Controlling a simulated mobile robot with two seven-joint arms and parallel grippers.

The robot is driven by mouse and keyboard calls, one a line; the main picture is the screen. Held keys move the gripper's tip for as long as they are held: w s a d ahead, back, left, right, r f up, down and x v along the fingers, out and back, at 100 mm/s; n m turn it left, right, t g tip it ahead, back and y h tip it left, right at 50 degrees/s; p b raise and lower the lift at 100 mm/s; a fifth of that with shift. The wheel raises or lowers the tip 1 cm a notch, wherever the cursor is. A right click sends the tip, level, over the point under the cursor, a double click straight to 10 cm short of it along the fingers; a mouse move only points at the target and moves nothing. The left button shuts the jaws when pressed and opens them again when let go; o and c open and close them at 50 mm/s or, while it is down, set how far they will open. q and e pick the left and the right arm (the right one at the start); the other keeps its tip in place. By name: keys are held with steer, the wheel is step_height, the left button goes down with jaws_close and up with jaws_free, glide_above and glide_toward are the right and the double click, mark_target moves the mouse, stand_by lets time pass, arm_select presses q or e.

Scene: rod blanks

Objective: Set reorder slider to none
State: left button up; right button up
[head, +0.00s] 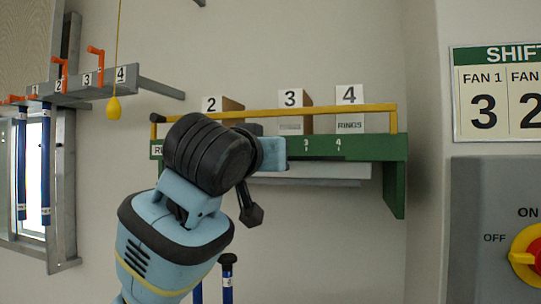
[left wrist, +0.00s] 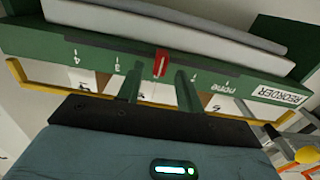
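The reorder slider, a red block (left wrist: 160,62) with a white line, sits on the green shelf edge (left wrist: 95,52) in the left wrist view, which shows it upside down. It stands between the printed 3 and the 1, covering the spot between them; "none" is printed beyond the 1, toward the REORDER label (left wrist: 281,96). My left gripper (left wrist: 158,76) is open, with one finger on each side of the slider; I cannot tell whether either touches it. In the head view my left arm hides the slider and the fingers. My right gripper is not in view.
A yellow rail (head: 350,108) runs along the green shelf (head: 380,149), with numbered boxes, such as the RINGS box (head: 349,112), behind it. A yellow pull knob (head: 113,107) hangs at left near a rack with orange hooks (head: 96,60). A grey switch panel (head: 480,195) stands at right.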

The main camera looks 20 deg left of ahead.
arm_select(q)
steer(key=shift+w, duration=1.1)
jaws_close()
